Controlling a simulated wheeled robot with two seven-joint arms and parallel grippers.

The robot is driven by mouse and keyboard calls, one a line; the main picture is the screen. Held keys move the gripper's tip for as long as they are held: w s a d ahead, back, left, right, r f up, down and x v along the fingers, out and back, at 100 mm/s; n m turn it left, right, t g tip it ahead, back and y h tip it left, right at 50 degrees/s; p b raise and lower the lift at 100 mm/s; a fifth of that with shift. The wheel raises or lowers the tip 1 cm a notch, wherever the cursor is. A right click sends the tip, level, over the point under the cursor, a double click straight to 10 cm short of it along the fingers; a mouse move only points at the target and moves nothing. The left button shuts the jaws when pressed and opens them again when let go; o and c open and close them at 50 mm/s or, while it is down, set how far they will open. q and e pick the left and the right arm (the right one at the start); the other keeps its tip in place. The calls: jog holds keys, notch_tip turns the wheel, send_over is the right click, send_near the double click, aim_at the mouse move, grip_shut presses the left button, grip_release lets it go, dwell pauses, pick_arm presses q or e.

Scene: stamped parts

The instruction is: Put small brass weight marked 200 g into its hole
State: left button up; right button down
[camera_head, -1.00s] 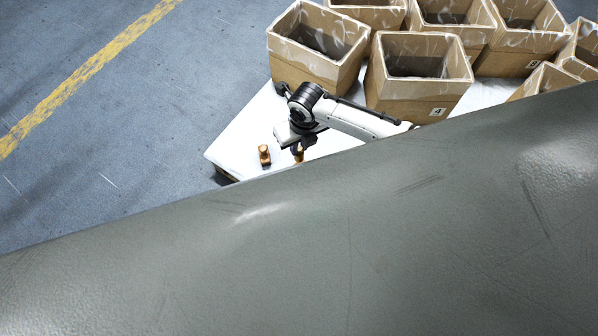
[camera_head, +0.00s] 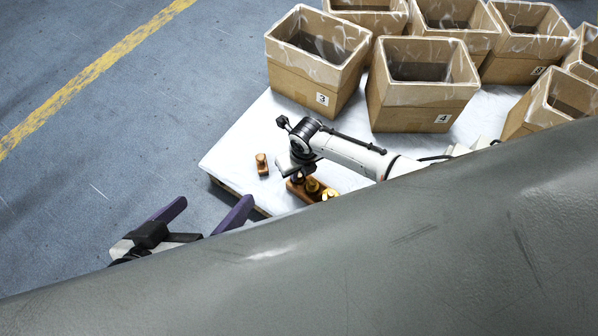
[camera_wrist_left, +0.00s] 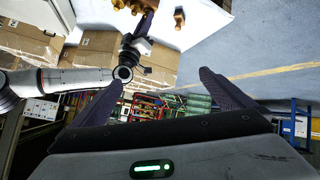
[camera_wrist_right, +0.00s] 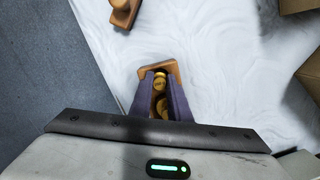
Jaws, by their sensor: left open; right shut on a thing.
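A wooden block (camera_head: 295,187) with brass weights lies on the white table, partly under my right gripper. My right gripper (camera_head: 297,172) points down at the block's far end. In the right wrist view my right gripper (camera_wrist_right: 161,76) is shut on a brass weight (camera_wrist_right: 160,82), over or in the block (camera_wrist_right: 173,67); I cannot tell if it is seated. Another brass weight (camera_wrist_right: 162,104) shows between the fingers. The mark on the held weight is not legible. My left gripper (camera_head: 213,203) is open and empty, off the table's near-left side.
A smaller wooden piece with a copper-coloured top (camera_head: 262,163) lies left of the block. Cardboard boxes (camera_head: 318,85) (camera_head: 422,103) stand behind. A large grey surface (camera_head: 330,260) hides the lower head view. The table's left corner (camera_head: 215,165) is bare.

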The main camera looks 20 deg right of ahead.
pick_arm(q)
jog(key=shift+f, duration=0.1)
pick_arm(e)
jog(key=shift+f, duration=0.2)
jog(key=c, duration=1.7)
grip_release()
jog(key=shift+o, duration=0.2)
pick_arm(q)
jog(key=shift+r, duration=0.2)
pick_arm(e)
jog(key=shift+r, duration=0.15)
jog(key=shift+r, duration=0.25)
pick_arm(q)
jog(key=a+f+y+p, duration=0.1)
jog(key=a+p, duration=0.1)
jog(key=p, duration=0.1)
jog(key=s+a+f+g+y+p, duration=0.1)
jog(key=a+f+p, duration=0.1)
jog(key=p, duration=0.2)
jog(key=shift+s+f, duration=0.1)
pick_arm(e)
notch_tip(320, 180, up, 12)
jog(key=s, duration=0.2)
jog(key=shift+d+f, duration=0.2)
